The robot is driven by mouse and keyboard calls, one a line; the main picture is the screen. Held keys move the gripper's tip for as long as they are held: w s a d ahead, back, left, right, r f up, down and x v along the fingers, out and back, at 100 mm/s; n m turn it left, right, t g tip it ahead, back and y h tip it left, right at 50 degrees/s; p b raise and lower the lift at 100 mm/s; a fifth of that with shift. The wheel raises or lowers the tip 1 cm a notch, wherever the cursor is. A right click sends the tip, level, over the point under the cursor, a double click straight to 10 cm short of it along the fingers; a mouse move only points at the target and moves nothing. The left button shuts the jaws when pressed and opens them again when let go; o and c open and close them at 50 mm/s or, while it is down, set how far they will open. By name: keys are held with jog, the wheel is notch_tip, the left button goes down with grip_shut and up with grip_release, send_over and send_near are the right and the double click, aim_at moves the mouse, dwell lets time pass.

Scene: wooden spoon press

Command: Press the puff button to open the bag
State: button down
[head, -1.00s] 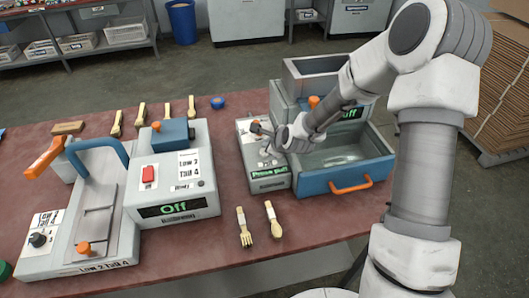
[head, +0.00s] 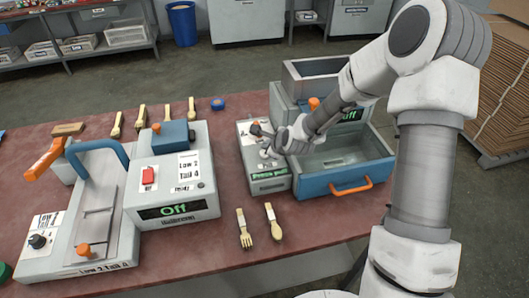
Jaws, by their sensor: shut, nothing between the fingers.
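The press machine has a grey control box (head: 272,184) on its left side with a green lit label (head: 270,175) that seems to read "Press puff". My gripper (head: 265,154) is over the top of this box, pointing down at its upper face. It is shut with nothing in it. The puff button itself is small and mostly hidden by my gripper, so I cannot tell whether they touch. No bag can be made out. The blue-fronted drawer (head: 345,181) with an orange handle is right of the box. A display behind it (head: 350,114) reads "Off".
A wooden fork (head: 244,229) and spoon (head: 273,222) lie in front of the box. Several wooden utensils lie along the back edge.

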dwell(0.8)
jog(key=shift+f+b, duration=0.45)
jog(key=shift+f+b, duration=0.5)
jog(key=shift+f, duration=0.05)
dwell(0.4)
jog(key=shift+r, duration=0.15)
dwell(0.3)
jog(key=shift+r+p, duration=0.6)
jog(key=shift+r, duration=0.2)
jog(key=shift+r+p, duration=1.65)
jog(key=shift+r, duration=0.85)
